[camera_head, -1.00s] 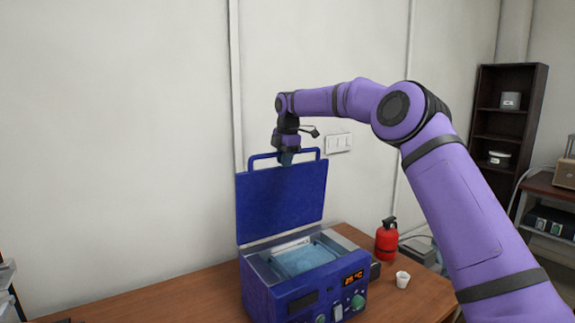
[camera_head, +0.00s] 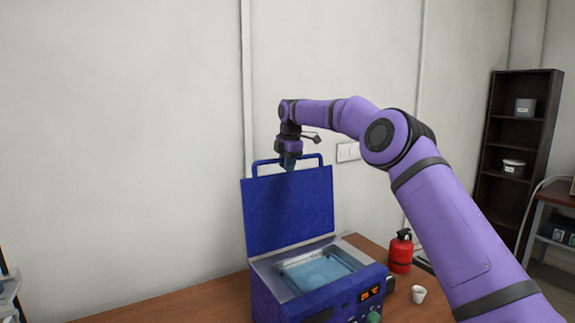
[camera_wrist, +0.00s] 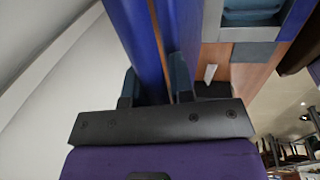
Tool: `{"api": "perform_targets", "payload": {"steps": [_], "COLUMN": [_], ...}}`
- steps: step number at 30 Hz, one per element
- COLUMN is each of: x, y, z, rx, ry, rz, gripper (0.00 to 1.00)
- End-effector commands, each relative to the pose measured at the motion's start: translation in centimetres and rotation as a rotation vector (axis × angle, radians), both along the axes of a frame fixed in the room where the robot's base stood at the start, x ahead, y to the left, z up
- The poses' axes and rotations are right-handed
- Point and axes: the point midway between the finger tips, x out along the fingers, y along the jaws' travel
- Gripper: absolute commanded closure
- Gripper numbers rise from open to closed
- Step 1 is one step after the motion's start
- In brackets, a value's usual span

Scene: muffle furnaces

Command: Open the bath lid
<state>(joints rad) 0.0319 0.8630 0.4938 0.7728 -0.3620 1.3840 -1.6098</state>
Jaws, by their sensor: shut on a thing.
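The blue water bath (camera_head: 300,303) stands on the wooden table, with its open basin (camera_head: 320,270) showing pale blue inside and an orange display on its front. Its blue lid (camera_head: 288,212) stands upright at the back of the bath, with the handle (camera_head: 262,166) along its top edge. My gripper (camera_head: 288,165) is at the top of the lid, shut on the handle. In the wrist view my gripper's fingers (camera_wrist: 155,88) sit on both sides of the blue lid part. The exact contact is partly hidden.
A red extinguisher-like bottle (camera_head: 400,252) and a white cup (camera_head: 418,294) stand on the table (camera_head: 215,300) right of the bath. The wall is close behind the lid. A dark shelf (camera_head: 520,140) stands at the far right.

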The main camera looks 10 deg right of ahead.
Motion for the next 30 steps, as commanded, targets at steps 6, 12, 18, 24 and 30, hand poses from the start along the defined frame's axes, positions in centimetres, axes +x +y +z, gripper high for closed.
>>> {"api": "perform_targets", "payload": {"steps": [6,12,18,24,30], "x": [0.0,0.0,-0.2,-0.9,-1.6], "y": [0.1,0.1,0.0,-0.2,-0.5], "z": [-1.0,-1.0,0.5,4.5,8.3], "rx": [-0.003,-0.003,-0.003,-0.002,0.001], "ry": [0.016,0.017,0.013,0.002,-0.003], "rz": [0.003,0.003,0.002,0.0,0.0], "gripper": [0.56,0.56,0.56,0.56,0.56]}}
